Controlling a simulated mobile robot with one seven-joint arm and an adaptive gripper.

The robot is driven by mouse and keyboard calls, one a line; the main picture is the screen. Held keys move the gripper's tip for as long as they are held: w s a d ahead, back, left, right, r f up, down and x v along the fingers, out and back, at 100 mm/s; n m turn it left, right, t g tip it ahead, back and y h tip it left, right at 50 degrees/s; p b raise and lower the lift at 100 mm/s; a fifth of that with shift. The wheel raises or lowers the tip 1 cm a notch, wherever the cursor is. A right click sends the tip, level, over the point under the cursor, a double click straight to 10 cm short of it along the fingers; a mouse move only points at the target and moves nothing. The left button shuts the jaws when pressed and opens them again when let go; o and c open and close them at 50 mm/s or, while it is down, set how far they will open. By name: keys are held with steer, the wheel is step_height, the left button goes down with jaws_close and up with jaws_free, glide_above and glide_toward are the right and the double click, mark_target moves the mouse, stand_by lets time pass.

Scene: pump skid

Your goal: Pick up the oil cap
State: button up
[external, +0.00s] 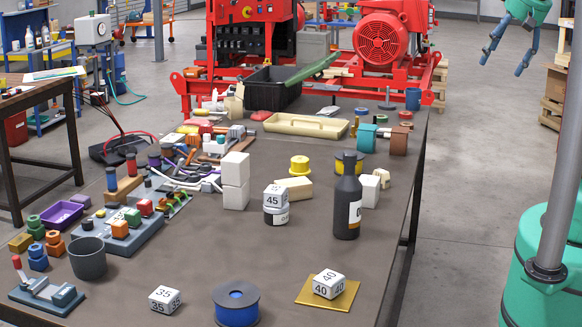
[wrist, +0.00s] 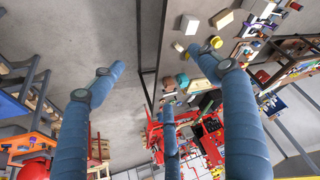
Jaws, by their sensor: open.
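A round yellow cap (external: 299,165) with a stepped top stands mid-table in the external view, behind a pale wooden block. It looks most like the oil cap, but I cannot tell for sure. Another low yellow round piece (external: 369,163) sits partly hidden behind a dark bottle (external: 347,205). My gripper (external: 508,48) is at the top right, off the table's right side and well above the floor. Its blue fingers are spread, open and empty. In the wrist view my gripper (wrist: 158,72) faces the table from a distance; I cannot make out the cap surely there.
The dark table (external: 215,262) is crowded on its left with small parts and fixtures. White blocks (external: 235,182), a numbered cube on a jar (external: 276,205) and the bottle stand near the cap. A cream tray (external: 305,125) lies behind.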

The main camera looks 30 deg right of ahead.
steer(key=w+a+r+n+p, duration=0.1)
steer(key=w+a, duration=0.2)
steer(key=w, duration=1.5)
steer(key=n+g+y+p, duration=0.1)
steer(key=n+p, duration=0.2)
glide_above(302, 159)
steer(key=s+d, duration=0.1)
steer(key=s, duration=0.3)
step_height(302, 159, down, 33)
steer(key=shift+s+f, duration=0.1)
steer(key=shift+f, duration=0.05)
steer(key=shift+x, duration=4.15)
steer(key=shift+s+a+f, duration=0.1)
steer(key=shift+b+x, duration=0.45)
steer(key=shift+x, duration=2.1)
